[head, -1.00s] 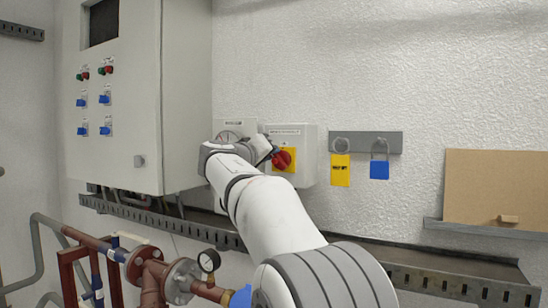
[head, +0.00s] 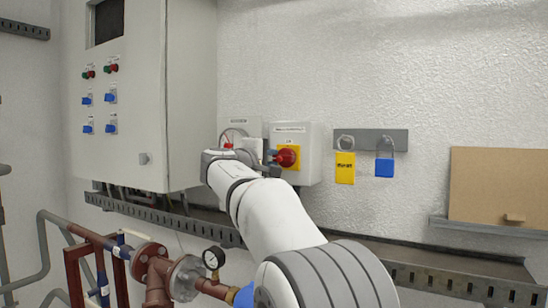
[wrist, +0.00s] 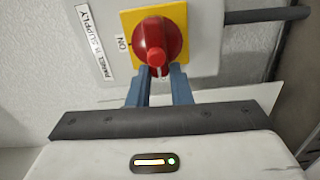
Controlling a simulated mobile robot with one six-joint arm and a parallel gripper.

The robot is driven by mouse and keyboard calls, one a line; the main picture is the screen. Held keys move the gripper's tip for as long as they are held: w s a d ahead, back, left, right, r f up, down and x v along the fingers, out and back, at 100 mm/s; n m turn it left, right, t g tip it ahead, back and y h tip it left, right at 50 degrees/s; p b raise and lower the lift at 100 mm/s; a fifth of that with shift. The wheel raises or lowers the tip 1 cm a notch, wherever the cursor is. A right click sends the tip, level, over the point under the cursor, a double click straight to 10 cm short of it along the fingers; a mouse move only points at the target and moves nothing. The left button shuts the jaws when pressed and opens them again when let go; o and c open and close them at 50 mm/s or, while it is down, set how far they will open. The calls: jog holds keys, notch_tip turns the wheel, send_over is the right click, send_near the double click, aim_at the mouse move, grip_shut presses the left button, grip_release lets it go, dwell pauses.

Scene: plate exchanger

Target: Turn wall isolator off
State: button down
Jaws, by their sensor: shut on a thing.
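The wall isolator is a pale grey box (head: 312,145) on the white wall, with a red rotary knob (head: 288,156) on a yellow plate (head: 293,145). In the wrist view the red knob (wrist: 157,42) stands at the top middle, with its yellow plate (wrist: 178,15) behind it and a position mark to its left. My gripper (wrist: 156,75) has its two blue-grey fingers at the knob's lower edge and is shut on the knob. In the head view my gripper (head: 270,158) reaches the knob from the left; its contact is partly hidden.
A grey cabinet (head: 145,110) with switches stands at the left. A gauge box (head: 236,130) sits just left of the isolator, partly behind my wrist. A rack (head: 370,137) with a yellow tag and blue padlock hangs to the right. A cable tray (head: 420,272) and pipes lie below.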

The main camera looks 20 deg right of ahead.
jog(key=shift+f+n, duration=0.3)
jog(key=shift+n, duration=0.1)
jog(key=c, duration=1.4)
grip_release()
jog(key=shift+a+r, duration=0.1)
jog(key=shift+o, duration=0.4)
jog(key=shift+r, duration=0.1)
jog(key=b+v, duration=0.1)
jog(key=v, duration=0.6)
jog(key=shift+s+a, duration=0.3)
